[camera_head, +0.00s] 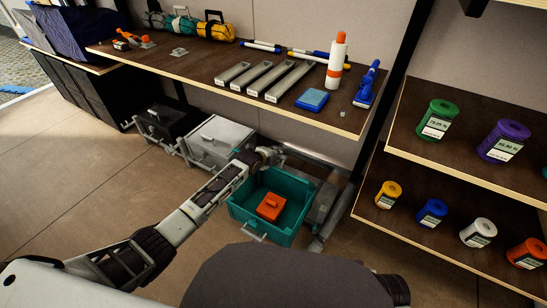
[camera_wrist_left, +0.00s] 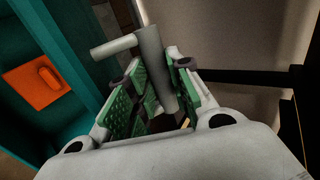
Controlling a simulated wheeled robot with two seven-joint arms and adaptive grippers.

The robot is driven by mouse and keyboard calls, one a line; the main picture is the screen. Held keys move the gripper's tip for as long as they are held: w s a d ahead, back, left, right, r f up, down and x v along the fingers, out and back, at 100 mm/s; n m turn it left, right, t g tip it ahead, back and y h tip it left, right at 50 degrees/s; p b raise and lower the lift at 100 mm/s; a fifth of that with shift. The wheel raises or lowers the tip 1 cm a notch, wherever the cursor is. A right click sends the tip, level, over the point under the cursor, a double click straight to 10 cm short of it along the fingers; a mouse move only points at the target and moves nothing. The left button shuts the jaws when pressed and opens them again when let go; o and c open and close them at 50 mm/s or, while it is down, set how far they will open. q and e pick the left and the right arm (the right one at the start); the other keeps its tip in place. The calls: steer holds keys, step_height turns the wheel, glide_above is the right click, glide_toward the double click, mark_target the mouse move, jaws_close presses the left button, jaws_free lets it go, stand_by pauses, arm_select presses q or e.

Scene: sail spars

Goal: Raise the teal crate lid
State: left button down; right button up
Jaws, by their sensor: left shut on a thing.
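The teal crate (camera_head: 242,215) stands on the floor below the shelf, with its top open. An orange box (camera_head: 269,207) lies inside it and also shows in the left wrist view (camera_wrist_left: 38,84). My left gripper (camera_head: 270,155) is at the back edge of the crate. In the left wrist view its green-padded fingers (camera_wrist_left: 150,92) are shut on a pale grey handle (camera_wrist_left: 152,55) with a crossbar, beside the teal wall (camera_wrist_left: 88,45). I cannot clearly make out the lid's panel; my gripper and arm cover part of this area. My right gripper is not in view.
A grey crate (camera_head: 220,135) and a black crate (camera_head: 168,120) stand left of the teal crate. The wooden shelf (camera_head: 200,78) overhangs behind, and spool shelves (camera_head: 440,170) stand at right. The floor (camera_head: 90,185) at left is clear.

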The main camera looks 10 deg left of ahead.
arm_select(q)
steer(key=shift+w+r, duration=0.25)
